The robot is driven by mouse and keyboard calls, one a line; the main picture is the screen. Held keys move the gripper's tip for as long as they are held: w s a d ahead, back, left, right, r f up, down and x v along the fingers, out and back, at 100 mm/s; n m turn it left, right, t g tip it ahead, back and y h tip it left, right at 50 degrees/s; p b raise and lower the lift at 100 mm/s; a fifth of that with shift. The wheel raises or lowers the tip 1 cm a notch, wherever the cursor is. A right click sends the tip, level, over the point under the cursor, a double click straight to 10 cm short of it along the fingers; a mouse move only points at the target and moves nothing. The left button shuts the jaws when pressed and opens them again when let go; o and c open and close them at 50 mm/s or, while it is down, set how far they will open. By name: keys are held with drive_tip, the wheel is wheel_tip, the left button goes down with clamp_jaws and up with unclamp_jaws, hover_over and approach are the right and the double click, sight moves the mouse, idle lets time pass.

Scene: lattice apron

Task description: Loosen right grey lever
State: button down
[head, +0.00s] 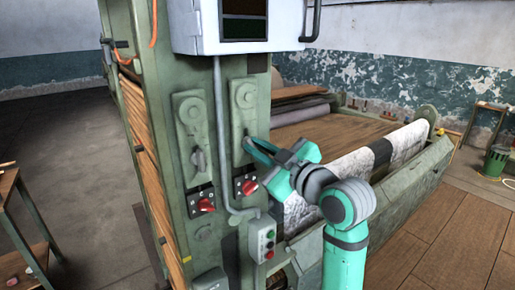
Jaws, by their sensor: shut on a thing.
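The right grey lever (246,143) sits on the lower part of a green plate on the machine's upright, below a round boss. My gripper (256,147) reaches in from the right with its teal fingers at this lever. It is shut on the lever, and the fingers hide part of it. The left grey lever (198,159) is on a matching plate to the left and hangs roughly downward, with nothing touching it.
Red switches (206,204) and (249,187) sit below the levers. A grey conduit (219,130) runs between the plates to a button box (262,239). A white cabinet (238,27) overhangs above. A patterned roll (350,165) lies to the right, beyond my gripper.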

drive_tip(key=n, duration=0.5)
drive_tip(key=shift+f, duration=0.15)
drive_tip(key=shift+a+n, duration=0.1)
drive_tip(key=shift+n, duration=0.2)
idle(0.3)
drive_tip(key=c, duration=1.8)
unclamp_jaws()
drive_tip(key=shift+s, duration=0.1)
drive_tip(key=v, duration=1)
drive_tip(key=shift+s+d, duration=0.25)
drive_tip(key=shift+s, duration=0.05)
